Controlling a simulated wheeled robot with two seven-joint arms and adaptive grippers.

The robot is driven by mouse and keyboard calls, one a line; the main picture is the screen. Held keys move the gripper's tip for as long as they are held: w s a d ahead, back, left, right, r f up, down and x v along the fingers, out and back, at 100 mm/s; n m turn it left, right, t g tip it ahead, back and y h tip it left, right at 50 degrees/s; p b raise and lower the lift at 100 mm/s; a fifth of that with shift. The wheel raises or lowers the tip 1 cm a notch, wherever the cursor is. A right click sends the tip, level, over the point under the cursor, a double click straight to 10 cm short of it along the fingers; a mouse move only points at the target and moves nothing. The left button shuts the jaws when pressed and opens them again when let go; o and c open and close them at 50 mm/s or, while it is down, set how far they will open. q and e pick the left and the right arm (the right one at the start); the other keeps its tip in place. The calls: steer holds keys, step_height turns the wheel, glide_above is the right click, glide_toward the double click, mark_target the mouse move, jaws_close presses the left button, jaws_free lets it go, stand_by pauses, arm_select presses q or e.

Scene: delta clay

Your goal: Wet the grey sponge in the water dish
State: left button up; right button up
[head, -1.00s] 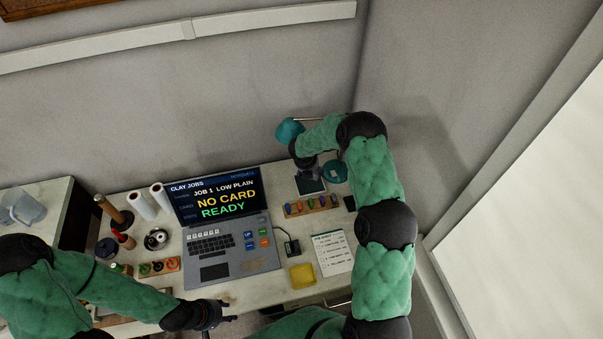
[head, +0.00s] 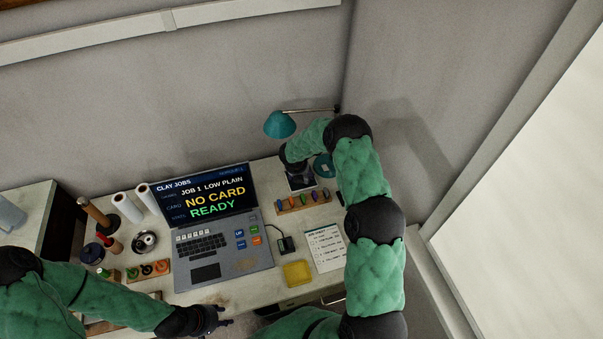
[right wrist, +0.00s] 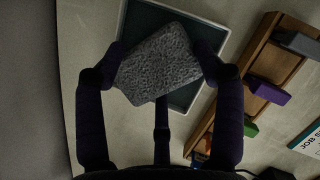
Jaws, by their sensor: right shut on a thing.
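The grey sponge (right wrist: 158,64) is a speckled block, held tilted between the fingers of my right gripper (right wrist: 160,62) in the right wrist view. Behind it, seen from above, lies the dark square water dish (right wrist: 212,28) with a pale rim; the sponge covers part of it. I cannot tell whether the sponge touches the water. In the head view the dish (head: 303,186) shows at the back right of the desk, partly covered by my right gripper (head: 297,172). My left gripper (head: 226,316) looks open and empty at the desk's front edge.
A wooden rack (head: 304,202) of coloured tools stands just in front of the dish. A teal lamp (head: 280,124) is behind my right wrist. A laptop (head: 208,245), yellow sponge (head: 297,273) and job sheet (head: 325,247) lie nearer. The wall is close behind.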

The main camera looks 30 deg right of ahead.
steer(key=shift+f+b, duration=0.55)
stand_by(2.3)
steer(key=shift+r, duration=0.1)
steer(key=shift+r+p, duration=2.3)
steer(key=shift+r, duration=1.2)
